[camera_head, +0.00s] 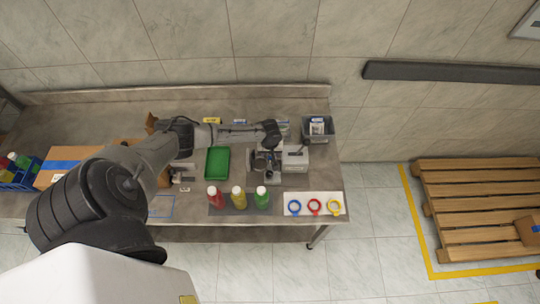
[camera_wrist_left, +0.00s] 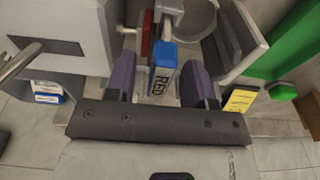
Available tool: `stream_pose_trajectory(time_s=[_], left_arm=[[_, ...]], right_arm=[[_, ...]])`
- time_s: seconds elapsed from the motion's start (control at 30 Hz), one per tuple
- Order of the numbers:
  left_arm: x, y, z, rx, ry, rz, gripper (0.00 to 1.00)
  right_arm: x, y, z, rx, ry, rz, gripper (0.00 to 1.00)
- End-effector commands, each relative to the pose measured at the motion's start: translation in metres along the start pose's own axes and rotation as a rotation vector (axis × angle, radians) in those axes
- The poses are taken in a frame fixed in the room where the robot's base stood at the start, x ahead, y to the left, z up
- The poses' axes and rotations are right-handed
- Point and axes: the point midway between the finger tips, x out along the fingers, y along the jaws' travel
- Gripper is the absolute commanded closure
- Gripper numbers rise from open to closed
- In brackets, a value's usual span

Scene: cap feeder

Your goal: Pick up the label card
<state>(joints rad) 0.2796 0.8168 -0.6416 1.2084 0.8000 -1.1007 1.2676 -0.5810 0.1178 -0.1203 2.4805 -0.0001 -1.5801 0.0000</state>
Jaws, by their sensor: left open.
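My left gripper (camera_wrist_left: 158,84) is open, with one dark purple finger on either side of the card and a gap beside each. In the head view my left gripper (camera_head: 265,158) is over the grey feeder unit (camera_head: 294,158) on the table; the card there cannot be made out behind the hand. My right gripper is not in view.
A green tray (camera_head: 217,163) lies left of the feeder. Red, yellow and green bottles (camera_head: 238,197) stand in front. A white board with colored rings (camera_head: 314,204) is at front right. A grey bin (camera_head: 318,129) is at back right. A yellow card (camera_wrist_left: 240,100) lies behind.

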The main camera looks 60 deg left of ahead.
Motion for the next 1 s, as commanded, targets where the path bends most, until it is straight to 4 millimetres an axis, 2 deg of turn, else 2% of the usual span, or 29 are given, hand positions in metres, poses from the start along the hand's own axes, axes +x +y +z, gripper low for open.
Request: stream_pose_trajectory(time_s=[0.17, 0.67, 1.0], left_arm=[[-0.0002, 0.0002, 0.0, 0.0, 0.0, 0.001, 0.53], [-0.0004, 0.0002, 0.0, 0.0, 0.0, 0.001, 1.0], [-0.006, 0.0003, -0.0011, 0.001, 0.001, 0.002, 1.0]], right_arm=[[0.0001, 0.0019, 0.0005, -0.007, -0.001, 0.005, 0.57], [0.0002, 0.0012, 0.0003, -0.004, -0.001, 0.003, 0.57], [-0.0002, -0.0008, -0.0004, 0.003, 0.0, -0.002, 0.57]])
